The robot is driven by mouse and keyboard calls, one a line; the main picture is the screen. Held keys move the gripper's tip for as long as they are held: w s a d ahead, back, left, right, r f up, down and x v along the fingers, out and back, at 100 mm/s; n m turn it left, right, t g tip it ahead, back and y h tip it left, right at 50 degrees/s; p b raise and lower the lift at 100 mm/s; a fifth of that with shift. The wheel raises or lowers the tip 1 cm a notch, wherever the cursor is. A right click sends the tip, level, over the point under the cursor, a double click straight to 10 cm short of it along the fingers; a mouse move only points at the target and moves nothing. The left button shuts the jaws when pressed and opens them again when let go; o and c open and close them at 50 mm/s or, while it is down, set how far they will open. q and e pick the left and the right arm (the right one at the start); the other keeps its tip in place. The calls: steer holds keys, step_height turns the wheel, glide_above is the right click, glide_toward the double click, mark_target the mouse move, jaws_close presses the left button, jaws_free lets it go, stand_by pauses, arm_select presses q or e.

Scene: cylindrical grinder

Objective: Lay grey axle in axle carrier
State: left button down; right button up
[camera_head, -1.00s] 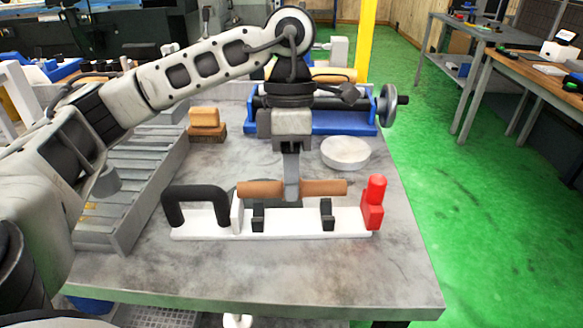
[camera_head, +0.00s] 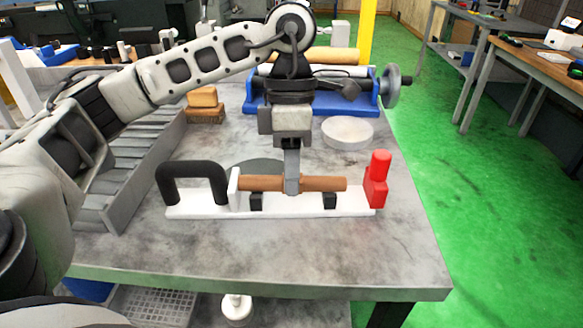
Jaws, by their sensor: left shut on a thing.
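A copper-brown axle (camera_head: 325,184) is held level by my left gripper (camera_head: 291,190), which is shut around its middle. No grey axle is clearly seen in the grip. The axle carrier (camera_head: 290,206) is a white plate with a black handle (camera_head: 192,178) at left, a white upright (camera_head: 234,188), two black supports (camera_head: 330,201) and a red clamp (camera_head: 377,180) at right. The axle is right at the tops of both supports, its left end beside the upright. I cannot tell whether it bears on them fully. My right gripper is not in view.
A blue device (camera_head: 350,103) with a handwheel stands behind, and a pale round disc (camera_head: 347,132) is in front of it. Orange-brown blocks (camera_head: 203,104) lie at the left beside a grey stepped rack (camera_head: 130,160). The front of the table (camera_head: 280,248) is clear.

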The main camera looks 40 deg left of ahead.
arm_select(q)
steer(key=c, duration=1.1)
jaws_free()
steer(key=shift+r, duration=0.1)
steer(key=shift+c, duration=0.2)
steer(key=shift+o, duration=0.6)
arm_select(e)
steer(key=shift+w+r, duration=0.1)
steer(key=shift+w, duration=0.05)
arm_select(q)
steer(key=p+v, duration=0.5)
steer(key=v, duration=1.1)
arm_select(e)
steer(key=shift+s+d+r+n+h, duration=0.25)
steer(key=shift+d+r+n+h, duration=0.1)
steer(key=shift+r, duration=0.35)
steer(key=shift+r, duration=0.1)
